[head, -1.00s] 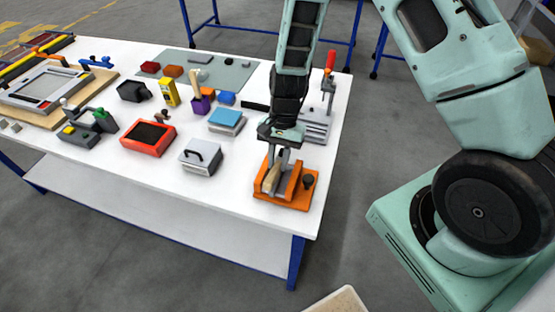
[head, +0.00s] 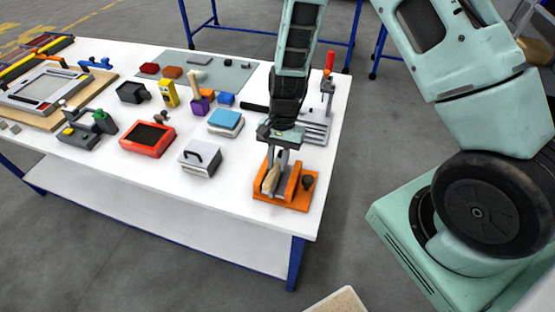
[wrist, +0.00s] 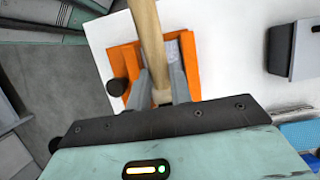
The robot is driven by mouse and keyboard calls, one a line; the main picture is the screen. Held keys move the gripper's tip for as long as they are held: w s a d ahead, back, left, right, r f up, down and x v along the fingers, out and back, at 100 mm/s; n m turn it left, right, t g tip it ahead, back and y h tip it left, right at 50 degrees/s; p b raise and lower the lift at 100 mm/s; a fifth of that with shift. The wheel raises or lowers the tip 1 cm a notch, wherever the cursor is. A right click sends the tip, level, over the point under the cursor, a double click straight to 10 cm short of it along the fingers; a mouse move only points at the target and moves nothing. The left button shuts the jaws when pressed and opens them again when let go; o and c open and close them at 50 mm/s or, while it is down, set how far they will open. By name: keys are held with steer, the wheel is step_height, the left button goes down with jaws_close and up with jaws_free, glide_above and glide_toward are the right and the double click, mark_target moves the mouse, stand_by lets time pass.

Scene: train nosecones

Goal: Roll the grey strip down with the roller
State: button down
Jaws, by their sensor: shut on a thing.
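My gripper (head: 278,172) is shut on a light wooden handle (wrist: 147,40), which I take to be the roller's. In the wrist view the handle passes between the fingers and runs out past the top edge. In the head view the tan wood (head: 270,181) shows low between the fingers. The gripper is down at the orange fixture (head: 303,200), between its upright walls, at the table's near right corner. A grey patch (wrist: 173,50) shows inside the fixture beside the handle; I cannot tell whether it is the grey strip. The roller's head is not clearly visible.
A black knob (head: 308,182) stands on the fixture's right side. A white box with a black handle (head: 199,160) is to the left, and a red-handled clamp (head: 328,85) is behind. The white table (head: 236,203) is bare between box and fixture.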

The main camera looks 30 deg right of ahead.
steer(key=shift+r, duration=0.1)
steer(key=shift+r+p, duration=2.55)
steer(key=shift+r, duration=0.4)
steer(key=shift+f, duration=0.1)
